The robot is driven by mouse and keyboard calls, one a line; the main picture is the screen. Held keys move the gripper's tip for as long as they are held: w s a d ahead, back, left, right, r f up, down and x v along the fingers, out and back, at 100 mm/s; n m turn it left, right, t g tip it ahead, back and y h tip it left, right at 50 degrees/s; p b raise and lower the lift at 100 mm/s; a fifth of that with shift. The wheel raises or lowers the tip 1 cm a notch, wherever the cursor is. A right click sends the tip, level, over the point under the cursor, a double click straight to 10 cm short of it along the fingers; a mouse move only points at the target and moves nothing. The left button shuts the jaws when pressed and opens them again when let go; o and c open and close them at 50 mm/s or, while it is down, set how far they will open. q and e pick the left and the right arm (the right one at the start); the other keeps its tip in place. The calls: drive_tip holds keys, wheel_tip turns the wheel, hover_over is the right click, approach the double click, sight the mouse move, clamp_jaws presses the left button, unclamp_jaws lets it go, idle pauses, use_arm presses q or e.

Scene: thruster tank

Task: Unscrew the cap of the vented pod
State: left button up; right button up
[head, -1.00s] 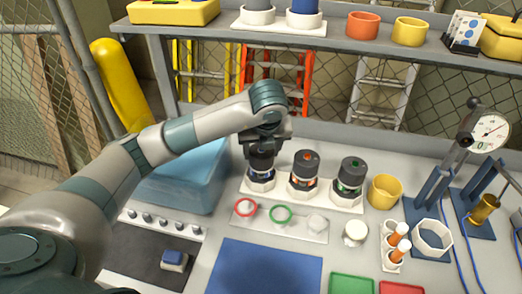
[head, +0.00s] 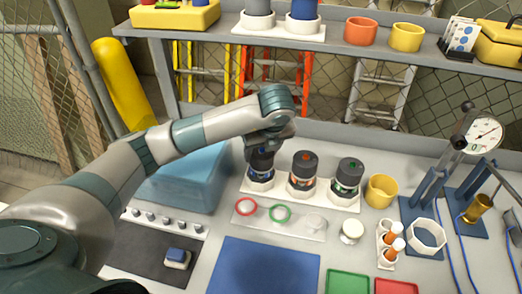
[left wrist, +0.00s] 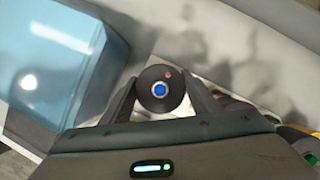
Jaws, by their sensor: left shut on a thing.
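Three dark-capped pods stand in white holders in a row on the bench. The left pod (head: 261,165) has blue marks, the middle pod (head: 303,168) orange and the right pod (head: 347,176) green. My left gripper (head: 263,149) is over the left pod, pointing down. In the left wrist view its two fingers (left wrist: 160,92) are on either side of a round black cap (left wrist: 150,101) with a blue centre and a small red dot, and are shut on it. The vents cannot be made out. My right gripper is not in view.
A blue bin (head: 185,178) stands close left of the pods. In front lie a pale strip (head: 300,226) with red and green rings and a blue mat (head: 265,268). A yellow cup (head: 381,190) stands right of the pods. A shelf (head: 340,50) runs behind.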

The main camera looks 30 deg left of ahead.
use_arm(q)
drive_tip(key=o, duration=1)
drive_tip(key=shift+d+f, duration=0.1)
drive_tip(key=shift+d, duration=0.1)
drive_tip(key=shift+o, duration=0.3)
drive_tip(key=shift+w, duration=0.1)
drive_tip(key=shift+r, duration=0.2)
drive_tip(key=shift+d+r, duration=0.15)
drive_tip(key=shift+r, duration=0.6)
drive_tip(key=v, duration=1.5)
drive_tip(key=shift+s+d+r, duration=0.2)
